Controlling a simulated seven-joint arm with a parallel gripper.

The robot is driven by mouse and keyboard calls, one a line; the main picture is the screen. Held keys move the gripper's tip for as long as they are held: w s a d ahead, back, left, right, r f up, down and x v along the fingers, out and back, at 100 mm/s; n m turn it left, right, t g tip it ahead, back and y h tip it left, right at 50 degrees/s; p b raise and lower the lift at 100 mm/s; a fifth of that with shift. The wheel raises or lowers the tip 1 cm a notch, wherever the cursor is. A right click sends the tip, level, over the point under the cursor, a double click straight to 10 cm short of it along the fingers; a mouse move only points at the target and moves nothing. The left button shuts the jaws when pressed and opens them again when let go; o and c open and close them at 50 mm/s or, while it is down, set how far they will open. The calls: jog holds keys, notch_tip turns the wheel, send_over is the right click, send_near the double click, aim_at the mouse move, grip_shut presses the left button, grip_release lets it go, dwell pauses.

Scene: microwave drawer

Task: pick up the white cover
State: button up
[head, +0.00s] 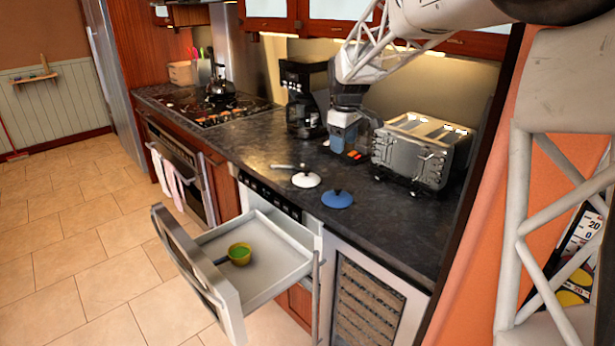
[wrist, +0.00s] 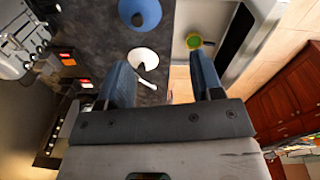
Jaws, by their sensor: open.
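In the wrist view, the white cover (wrist: 143,58) shows ahead of my gripper, a little left of the middle of the finger gap. My gripper (head: 345,143) is above the counter between the coffee maker and the toaster, behind and to the right of the white cover. In the wrist view, my gripper (wrist: 165,78) has its two blue fingers wide apart with nothing held between them.
A blue cover (head: 337,199) lies right of the white one, and a light-handled utensil (head: 285,166) lies left of it. The toaster (head: 422,152) and coffee maker (head: 304,95) stand behind.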

jog(key=w+a+f+n, duration=0.2)
jog(key=w+a+f, duration=0.1)
jog(key=w, duration=0.3)
jog(key=w+a+f+n, duration=0.1)
jog(key=w+a+f, duration=0.15)
jog(key=w, duration=0.35)
jog(key=n+g, duration=0.1)
jog(key=n, duration=0.2)
send_over(306, 169)
notch_tip(306, 169, down, 8)
jog(key=shift+a+f, duration=0.1)
jog(key=shift+f, duration=1.25)
jog(key=shift+f, duration=2.6)
